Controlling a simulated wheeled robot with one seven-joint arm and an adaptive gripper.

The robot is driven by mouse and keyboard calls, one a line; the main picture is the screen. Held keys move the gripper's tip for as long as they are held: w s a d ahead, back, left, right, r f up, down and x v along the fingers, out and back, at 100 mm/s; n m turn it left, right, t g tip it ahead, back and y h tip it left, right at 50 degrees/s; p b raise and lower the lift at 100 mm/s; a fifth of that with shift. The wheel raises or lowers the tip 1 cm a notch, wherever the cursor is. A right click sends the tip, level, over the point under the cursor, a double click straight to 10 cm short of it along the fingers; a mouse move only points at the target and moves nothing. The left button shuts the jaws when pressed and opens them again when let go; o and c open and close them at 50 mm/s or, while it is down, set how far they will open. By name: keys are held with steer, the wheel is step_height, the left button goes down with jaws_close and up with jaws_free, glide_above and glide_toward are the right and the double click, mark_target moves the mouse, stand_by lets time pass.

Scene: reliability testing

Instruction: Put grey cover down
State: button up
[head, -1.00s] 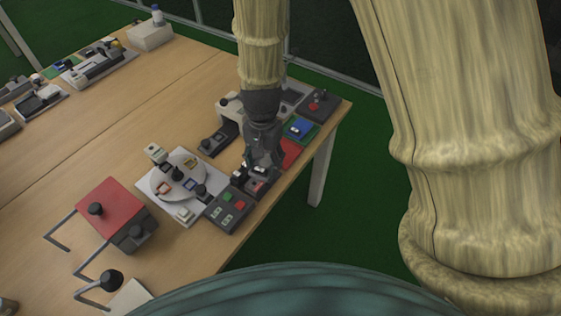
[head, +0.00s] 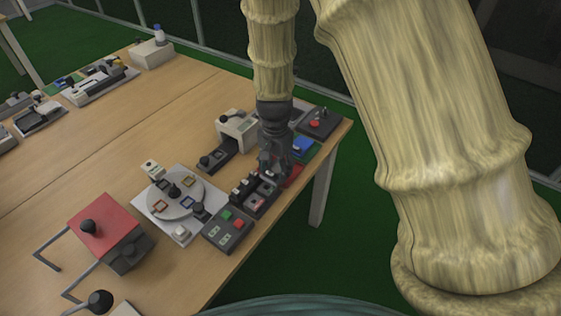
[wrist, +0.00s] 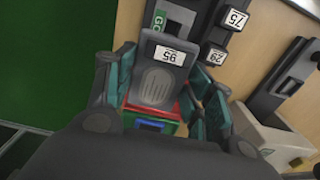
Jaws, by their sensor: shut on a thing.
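The grey cover (wrist: 155,85) is a plate with a ribbed oval and a white label reading 95, seen in the wrist view. The teal fingers of my gripper (wrist: 164,76) stand on both sides of it, shut on it. In the head view my gripper (head: 272,168) is over the row of devices near the table's right edge, by a dark panel with black knobs (head: 252,196). The cover is hard to make out there. Whether its underside touches anything is hidden.
A panel with green and red buttons (head: 228,229) is in front of my gripper. A white turntable device (head: 175,197) stands to the left, and a beige box (head: 236,127) behind. Red and blue-green pads lie to the right. The table edge is close on the right.

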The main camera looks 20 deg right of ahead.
steer(key=w+d, duration=0.1)
steer(key=w, duration=0.2)
steer(key=w+d, duration=0.1)
steer(key=shift+w+d+f, duration=0.3)
steer(key=shift+d, duration=0.05)
steer(key=shift+f+p, duration=0.55)
steer(key=shift+f, duration=1.15)
steer(key=shift+f, duration=0.1)
steer(key=o, duration=1)
step_height(320, 180, up, 12)
steer(key=b, duration=0.1)
